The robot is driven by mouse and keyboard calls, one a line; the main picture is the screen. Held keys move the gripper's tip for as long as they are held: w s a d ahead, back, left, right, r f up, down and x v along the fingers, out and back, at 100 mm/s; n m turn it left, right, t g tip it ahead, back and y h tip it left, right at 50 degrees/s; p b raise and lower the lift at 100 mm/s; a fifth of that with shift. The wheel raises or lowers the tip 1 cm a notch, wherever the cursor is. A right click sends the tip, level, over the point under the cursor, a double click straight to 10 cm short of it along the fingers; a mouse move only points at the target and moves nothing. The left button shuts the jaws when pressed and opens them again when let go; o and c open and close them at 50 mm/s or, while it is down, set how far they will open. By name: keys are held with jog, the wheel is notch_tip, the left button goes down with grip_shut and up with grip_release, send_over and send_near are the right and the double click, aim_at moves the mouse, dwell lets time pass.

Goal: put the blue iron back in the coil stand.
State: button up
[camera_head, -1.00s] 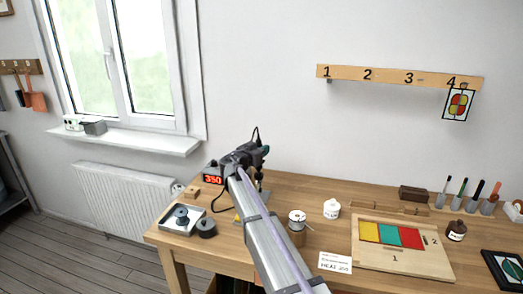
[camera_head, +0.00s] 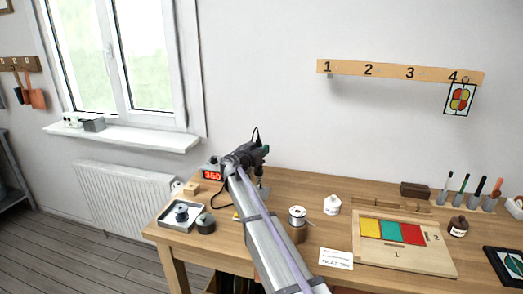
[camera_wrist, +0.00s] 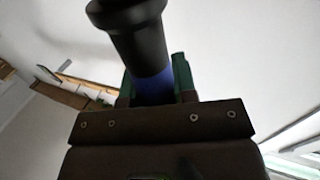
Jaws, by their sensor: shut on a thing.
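My gripper (camera_wrist: 157,84) is shut on the blue iron (camera_wrist: 153,86), which shows in the wrist view as a blue grip with a wide black collar and end rising from between the green-edged jaws. In the head view my gripper (camera_head: 261,150) is above the back left of the workbench, with a thin dark tip or cord sticking up beside it. My arm hides most of what lies beneath. A grey piece just below the gripper (camera_head: 264,190) may be part of the coil stand, but I cannot tell. The iron's tip is not clear.
A red 350 display (camera_head: 212,175) sits left of my arm. A white tray (camera_head: 172,222) and a dark round tin (camera_head: 205,223) are at the bench's left end. A solder spool (camera_head: 297,216), a white jar (camera_head: 332,205) and a panel board (camera_head: 400,262) lie to the right.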

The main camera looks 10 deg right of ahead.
jog(key=shift+f+b, duration=0.6)
jog(key=shift+f, duration=0.05)
jog(key=o, duration=1.5)
jog(key=shift+r, duration=0.1)
notch_tip(320, 180, up, 7)
jog(key=p, duration=0.7)
